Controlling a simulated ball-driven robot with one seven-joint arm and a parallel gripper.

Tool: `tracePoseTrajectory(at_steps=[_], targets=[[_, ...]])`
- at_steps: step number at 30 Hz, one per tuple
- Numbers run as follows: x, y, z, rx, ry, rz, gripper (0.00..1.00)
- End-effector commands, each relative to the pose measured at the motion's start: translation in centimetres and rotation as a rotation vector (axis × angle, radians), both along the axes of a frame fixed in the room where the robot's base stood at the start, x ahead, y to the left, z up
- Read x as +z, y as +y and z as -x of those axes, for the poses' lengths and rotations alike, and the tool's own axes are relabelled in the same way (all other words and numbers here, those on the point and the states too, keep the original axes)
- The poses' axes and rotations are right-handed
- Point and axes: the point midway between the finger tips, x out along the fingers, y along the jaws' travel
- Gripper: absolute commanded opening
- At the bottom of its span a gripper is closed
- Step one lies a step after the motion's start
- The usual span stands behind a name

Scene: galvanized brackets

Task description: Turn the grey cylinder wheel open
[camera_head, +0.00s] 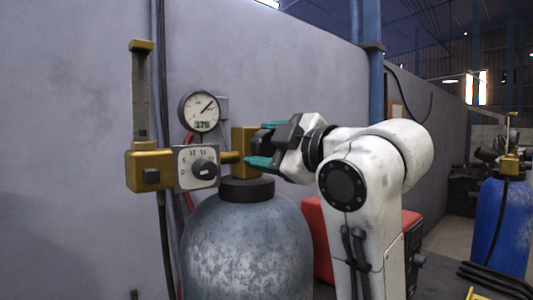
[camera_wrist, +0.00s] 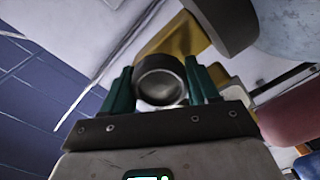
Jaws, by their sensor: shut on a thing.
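The grey cylinder (camera_head: 246,250) stands upright in the middle of the head view, with a dark collar and a brass valve body (camera_head: 241,138) on top. My gripper (camera_head: 262,145) reaches in from the right at the valve's right side. In the wrist view, its two teal fingers (camera_wrist: 161,82) are shut on the round dark wheel (camera_wrist: 160,64), one finger on each side. The brass valve body shows behind the wheel there. In the head view the wheel is mostly hidden by the fingers, and I cannot tell its turn angle.
A brass regulator (camera_head: 148,172) with a white dial plate (camera_head: 197,167) sticks out left of the valve. A round gauge (camera_head: 201,111) hangs on the grey wall behind. A red box (camera_head: 313,235) stands behind my arm. A blue cylinder (camera_head: 500,225) stands far right.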

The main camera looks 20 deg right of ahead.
Motion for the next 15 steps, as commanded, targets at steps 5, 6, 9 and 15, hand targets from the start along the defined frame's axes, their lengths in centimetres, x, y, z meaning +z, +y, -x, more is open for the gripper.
tracePoseTrajectory(at_steps=[5, 6, 9, 15], targets=[[-0.25, -0.03, 0.02, -0.001, -0.052, 0.161, 0.29], [-0.29, -0.02, 0.01, 0.000, -0.063, 0.197, 0.29], [-0.31, -0.02, 0.01, -0.001, -0.093, 0.287, 0.29], [-0.33, 0.01, 0.05, 0.000, -0.150, 0.468, 0.29]])
